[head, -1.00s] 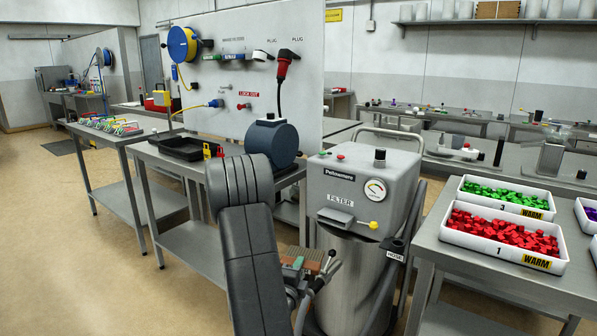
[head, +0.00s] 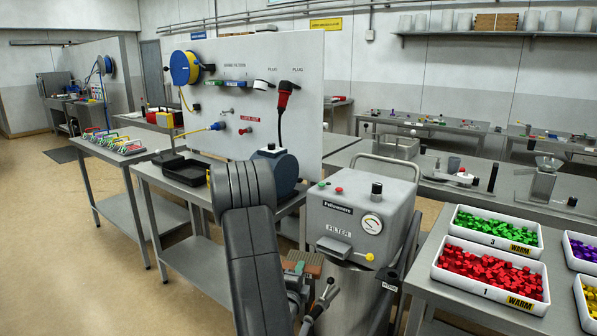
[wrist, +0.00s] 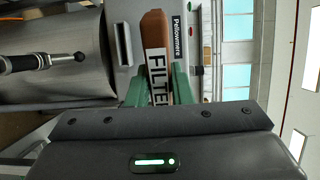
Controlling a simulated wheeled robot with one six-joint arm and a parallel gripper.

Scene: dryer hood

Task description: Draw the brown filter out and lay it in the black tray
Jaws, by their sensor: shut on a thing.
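The brown filter (wrist: 153,30) with its white FILTER label sits between the green fingers of my gripper (wrist: 152,88) in the wrist view. My gripper is shut on it. Its far end shows in front of the grey machine housing and seems clear of it. In the head view the filter (head: 309,258) and my gripper (head: 303,267) are low, left of the machine, partly hidden by my arm. The grey machine (head: 355,205) has a FILTER label and a small ledge below it. The black tray (head: 180,176) lies on the bench at the left, behind my arm.
A blue round motor (head: 278,172) stands right of the tray, before the white tool board (head: 250,90). A black-handled hose end (head: 322,300) is close to my gripper. A right-hand bench carries crates of red (head: 490,299) and green pieces. Open floor lies at the left.

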